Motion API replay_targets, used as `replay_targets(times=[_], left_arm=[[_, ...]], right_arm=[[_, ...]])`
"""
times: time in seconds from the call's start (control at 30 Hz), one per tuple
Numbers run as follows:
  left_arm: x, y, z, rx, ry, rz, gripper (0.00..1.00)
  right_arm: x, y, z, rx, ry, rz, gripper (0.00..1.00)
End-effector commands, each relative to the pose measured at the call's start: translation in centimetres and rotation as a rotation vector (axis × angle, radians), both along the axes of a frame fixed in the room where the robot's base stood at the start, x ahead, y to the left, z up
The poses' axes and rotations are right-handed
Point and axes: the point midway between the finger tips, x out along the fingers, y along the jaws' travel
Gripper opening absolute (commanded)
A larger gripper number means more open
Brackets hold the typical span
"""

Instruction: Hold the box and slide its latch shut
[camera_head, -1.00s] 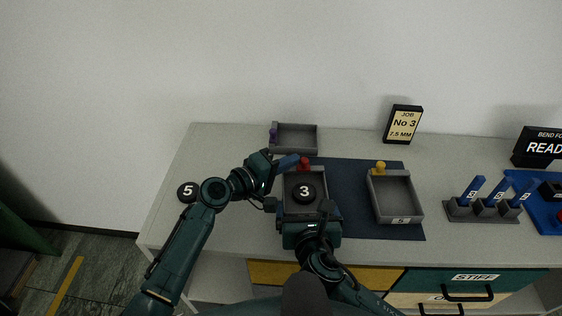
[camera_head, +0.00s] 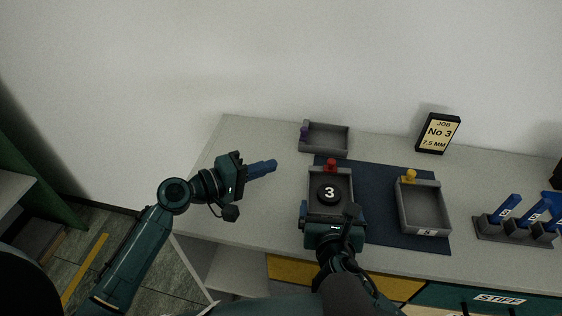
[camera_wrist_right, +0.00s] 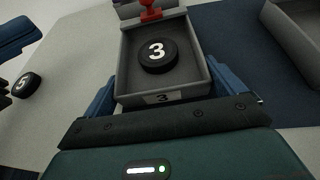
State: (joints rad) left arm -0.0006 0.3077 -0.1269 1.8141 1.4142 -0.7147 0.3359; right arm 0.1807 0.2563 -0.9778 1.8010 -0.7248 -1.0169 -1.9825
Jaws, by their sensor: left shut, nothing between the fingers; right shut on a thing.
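The grey box (camera_head: 313,207) labelled 3 stands on the dark blue mat, with a black disc (camera_head: 329,191) marked 3 inside. Its red latch knob (camera_head: 331,165) is at the far wall; it also shows in the right wrist view (camera_wrist_right: 150,11). I cannot tell whether the latch is fully shut. My right gripper (camera_head: 333,212) is shut on the near end of the box, a blue finger on each side. My left gripper (camera_head: 268,168) is shut and empty, left of the box and apart from the knob.
A grey box with a yellow knob (camera_head: 447,207) stands right of the held box. A grey tray with a purple knob (camera_head: 348,142) is behind. A rack (camera_head: 500,232) with blue pieces is at right.

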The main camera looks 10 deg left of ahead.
Motion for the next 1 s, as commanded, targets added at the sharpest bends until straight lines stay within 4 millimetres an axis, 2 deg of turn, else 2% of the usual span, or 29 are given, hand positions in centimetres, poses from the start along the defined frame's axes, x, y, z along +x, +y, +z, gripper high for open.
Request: replay_targets(times=[0.47, 0.5, 0.53, 0.8, 1.0], left_arm=[[-0.3, 0.4, 0.1, 0.000, 0.000, 0.000, 0.00], [-0.3, 0.4, 0.1, 0.000, 0.000, 0.000, 0.00], [-0.3, 0.4, 0.1, 0.000, 0.000, 0.000, 0.00], [-0.3, 0.3, 0.1, 0.000, 0.000, 0.000, 0.00], [-0.3, 0.3, 0.1, 0.000, 0.000, 0.000, 0.00]], right_arm=[[0.1, -0.1, 0.0, -0.002, 0.000, -0.004, 0.70], [0.1, -0.1, 0.0, -0.002, 0.000, -0.004, 0.98], [0.1, -0.1, 0.0, -0.002, 0.000, -0.004, 1.00], [-0.2, -0.1, 0.1, -0.001, 0.000, -0.002, 1.00], [-2.8, -0.4, 1.1, 0.000, 0.002, 0.000, 1.00]])
